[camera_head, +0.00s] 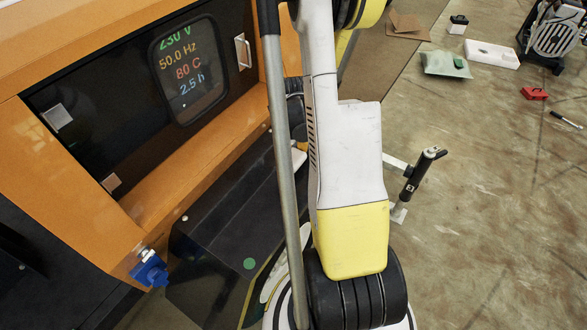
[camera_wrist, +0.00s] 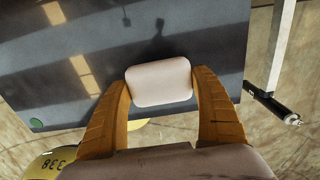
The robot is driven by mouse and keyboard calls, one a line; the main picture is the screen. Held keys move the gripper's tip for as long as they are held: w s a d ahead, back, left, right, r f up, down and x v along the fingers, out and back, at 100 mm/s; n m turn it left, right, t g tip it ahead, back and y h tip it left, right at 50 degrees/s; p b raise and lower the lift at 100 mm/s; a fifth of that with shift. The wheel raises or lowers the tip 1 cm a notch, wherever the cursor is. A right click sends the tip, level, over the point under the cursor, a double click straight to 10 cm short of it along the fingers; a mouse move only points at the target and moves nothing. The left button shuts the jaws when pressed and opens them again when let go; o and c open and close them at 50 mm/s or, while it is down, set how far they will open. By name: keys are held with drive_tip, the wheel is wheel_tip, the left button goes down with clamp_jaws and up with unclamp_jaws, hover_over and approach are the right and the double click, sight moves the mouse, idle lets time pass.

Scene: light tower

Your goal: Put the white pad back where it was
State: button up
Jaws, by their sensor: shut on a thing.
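The white pad (camera_wrist: 160,84) is a small, rounded, off-white block in the wrist view. My gripper (camera_wrist: 161,79) is shut on it, with one tan finger on each side. Behind the pad lies a dark panel (camera_wrist: 190,35) with shadows and light patches; I cannot tell whether the pad touches it. In the head view the dark panel (camera_head: 215,225) slopes below the orange cabinet (camera_head: 190,170), with a green dot (camera_head: 250,263) on it. My arm hides my gripper and most of that area there.
A black handle on a pale bar (camera_head: 415,182) stands right of the panel. A blue fitting (camera_head: 150,270) juts from the cabinet's lower corner. A display (camera_head: 187,70) is above.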

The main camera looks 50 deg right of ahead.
sight(293, 166)
wheel_tip(293, 166, down, 4)
drive_tip(key=shift+b, duration=1.1)
drive_tip(key=shift+r, duration=0.1)
drive_tip(key=o, duration=1.2)
drive_tip(key=shift+c, duration=0.2)
